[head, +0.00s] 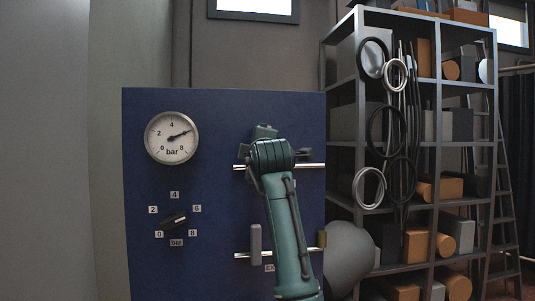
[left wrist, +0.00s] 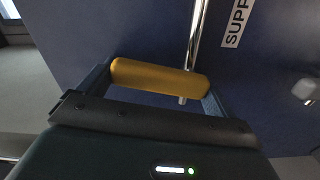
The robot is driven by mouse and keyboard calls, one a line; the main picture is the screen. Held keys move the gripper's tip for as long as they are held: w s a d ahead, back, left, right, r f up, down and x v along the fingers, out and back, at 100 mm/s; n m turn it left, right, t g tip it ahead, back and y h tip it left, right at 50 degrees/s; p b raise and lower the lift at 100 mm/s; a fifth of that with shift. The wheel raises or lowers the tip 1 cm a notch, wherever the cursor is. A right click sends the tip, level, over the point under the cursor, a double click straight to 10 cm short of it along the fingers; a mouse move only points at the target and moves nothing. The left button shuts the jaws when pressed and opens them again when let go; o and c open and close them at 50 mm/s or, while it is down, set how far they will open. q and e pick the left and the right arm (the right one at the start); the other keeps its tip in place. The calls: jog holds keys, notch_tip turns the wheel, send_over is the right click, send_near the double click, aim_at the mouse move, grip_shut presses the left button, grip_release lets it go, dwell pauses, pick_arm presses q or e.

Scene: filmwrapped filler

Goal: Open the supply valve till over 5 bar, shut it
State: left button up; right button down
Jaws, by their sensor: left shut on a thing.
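The dial gauge (head: 172,137) is at the upper left of the blue panel (head: 225,115) in the head view. Its needle points right and slightly up, at about 6. My left gripper (head: 268,153) is in front of the upper pipe (head: 313,166) and hides the valve there. In the left wrist view, my left gripper (left wrist: 160,88) is shut on a yellow valve handle (left wrist: 160,77). The handle lies crosswise to the metal pipe (left wrist: 197,30). A label (left wrist: 237,22) beside it starts with "SUPP". My right gripper is not in view.
A black knob (head: 176,220) with a 0 to 8 bar scale is at the panel's lower left. A lower pipe (head: 243,255) carries an upright grey handle (head: 255,243); its label is partly hidden by my arm. A shelf (head: 433,150) with boxes and hoses stands at right.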

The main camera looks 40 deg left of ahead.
pick_arm(q)
jog(key=shift+s+a+f+n, duration=0.1)
jog(key=shift+s+a+n, duration=0.05)
jog(key=shift+n, duration=0.4)
jog(key=shift+s+a+n, duration=0.1)
jog(key=shift+n, duration=0.45)
jog(key=o, duration=1.1)
jog(key=shift+s, duration=0.1)
jog(key=b+v, duration=0.3)
jog(key=v, duration=1)
jog(key=shift+d, duration=0.1)
